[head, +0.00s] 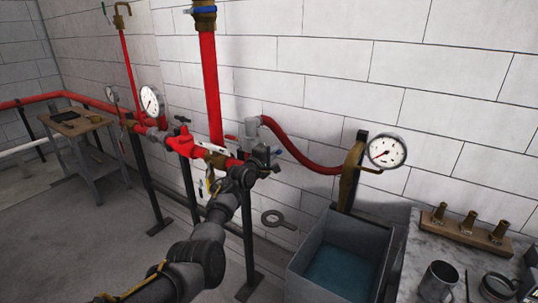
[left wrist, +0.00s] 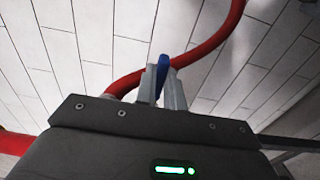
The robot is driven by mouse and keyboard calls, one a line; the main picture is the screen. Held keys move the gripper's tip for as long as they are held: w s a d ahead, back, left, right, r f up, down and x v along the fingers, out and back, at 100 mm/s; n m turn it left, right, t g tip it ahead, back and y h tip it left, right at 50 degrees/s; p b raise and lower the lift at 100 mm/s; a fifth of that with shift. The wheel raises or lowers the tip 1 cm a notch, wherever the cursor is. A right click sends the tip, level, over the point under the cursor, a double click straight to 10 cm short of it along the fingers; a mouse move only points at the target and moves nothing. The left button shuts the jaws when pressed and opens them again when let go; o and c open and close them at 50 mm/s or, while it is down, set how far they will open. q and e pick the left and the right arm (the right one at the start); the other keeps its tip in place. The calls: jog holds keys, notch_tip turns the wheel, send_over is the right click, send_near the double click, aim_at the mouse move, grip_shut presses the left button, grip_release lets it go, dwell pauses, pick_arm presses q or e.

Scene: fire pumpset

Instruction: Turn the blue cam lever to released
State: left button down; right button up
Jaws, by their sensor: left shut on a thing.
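The blue cam lever (left wrist: 162,62) stands between the two grey fingers of my left gripper (left wrist: 163,82) in the left wrist view. The fingers are shut on it, and its upper end shows past them. In the head view, a small part of the blue lever (head: 277,152) shows beside my left gripper (head: 268,156), at the right end of the red pipe. The gripper and wrist hide the rest of the lever. A grey coupling (head: 252,125) stands just behind, with the red hose (head: 300,153) leaving it. My right gripper is not in view.
A grey bin (head: 310,258) stands right of my arm. Farther right, a marble-topped table (head: 425,243) holds brass fittings (head: 469,222) and metal cups. Another blue handle (head: 200,10) is high on the vertical red pipe (head: 210,90).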

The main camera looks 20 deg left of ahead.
pick_arm(q)
jog(key=shift+r, duration=0.15)
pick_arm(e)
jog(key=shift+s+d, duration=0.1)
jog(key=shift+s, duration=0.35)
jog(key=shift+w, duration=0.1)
pick_arm(q)
jog(key=c, duration=1.8)
grip_release()
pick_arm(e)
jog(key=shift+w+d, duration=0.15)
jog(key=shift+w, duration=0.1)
pick_arm(q)
jog(key=shift+o, duration=0.2)
jog(key=b+v, duration=0.1)
jog(key=v, duration=0.9)
jog(key=shift+s, duration=0.4)
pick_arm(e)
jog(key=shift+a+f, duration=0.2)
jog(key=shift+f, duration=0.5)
